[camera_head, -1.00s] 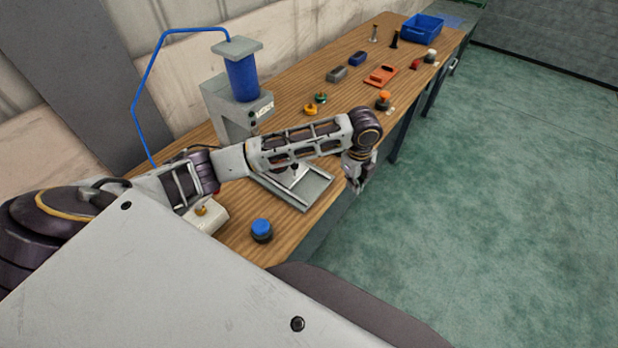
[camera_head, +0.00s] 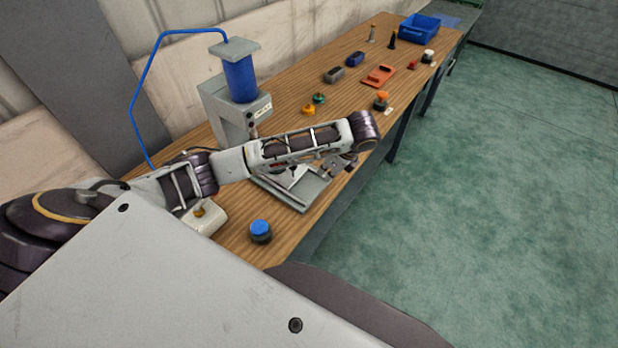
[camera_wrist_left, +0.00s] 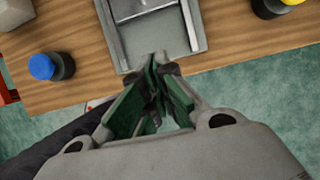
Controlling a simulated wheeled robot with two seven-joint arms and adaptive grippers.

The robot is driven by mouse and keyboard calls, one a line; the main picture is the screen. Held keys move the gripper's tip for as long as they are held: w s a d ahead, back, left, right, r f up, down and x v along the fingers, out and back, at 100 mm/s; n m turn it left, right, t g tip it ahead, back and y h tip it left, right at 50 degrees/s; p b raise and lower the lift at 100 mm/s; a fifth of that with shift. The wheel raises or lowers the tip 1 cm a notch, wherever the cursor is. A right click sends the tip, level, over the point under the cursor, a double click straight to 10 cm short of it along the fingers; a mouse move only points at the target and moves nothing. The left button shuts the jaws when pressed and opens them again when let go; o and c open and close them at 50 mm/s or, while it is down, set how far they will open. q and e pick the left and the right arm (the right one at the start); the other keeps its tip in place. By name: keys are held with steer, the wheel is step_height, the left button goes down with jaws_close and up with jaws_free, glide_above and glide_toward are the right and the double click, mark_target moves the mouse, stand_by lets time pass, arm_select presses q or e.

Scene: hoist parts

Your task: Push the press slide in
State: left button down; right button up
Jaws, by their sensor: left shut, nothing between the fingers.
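The grey press (camera_head: 225,110) with a blue cylinder (camera_head: 241,78) on top stands on the wooden bench. Its slide, a flat grey plate between raised side rails (camera_head: 305,196), sticks out toward the bench's front edge, partly hidden by my left arm. In the left wrist view the slide's grey frame (camera_wrist_left: 188,50) is at the top. My left gripper (camera_head: 328,168) is shut and empty beside the slide's outer end. In the wrist view its fingertips (camera_wrist_left: 155,66) lie close to the front edge of the frame; I cannot tell whether they touch. My right gripper is not in view.
A blue-topped button (camera_head: 260,230) stands on the bench in front of the press. Yellow and green knobs (camera_head: 308,109), an orange part (camera_head: 378,75) and an orange-topped button (camera_head: 381,99) lie beyond my arm. A blue bin (camera_head: 419,29) is at the far end. The floor at right is clear.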

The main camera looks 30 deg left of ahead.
mark_target(304, 182)
arm_select(q)
steer(key=p+x, duration=0.1)
steer(key=x, duration=0.9)
steer(key=shift+f, duration=0.1)
steer(key=a+p, duration=0.1)
steer(key=a, duration=0.2)
steer(key=shift+w, duration=0.15)
steer(key=shift+w+a+p, duration=0.1)
steer(key=shift+a+p, duration=0.2)
steer(key=shift+a, duration=0.15)
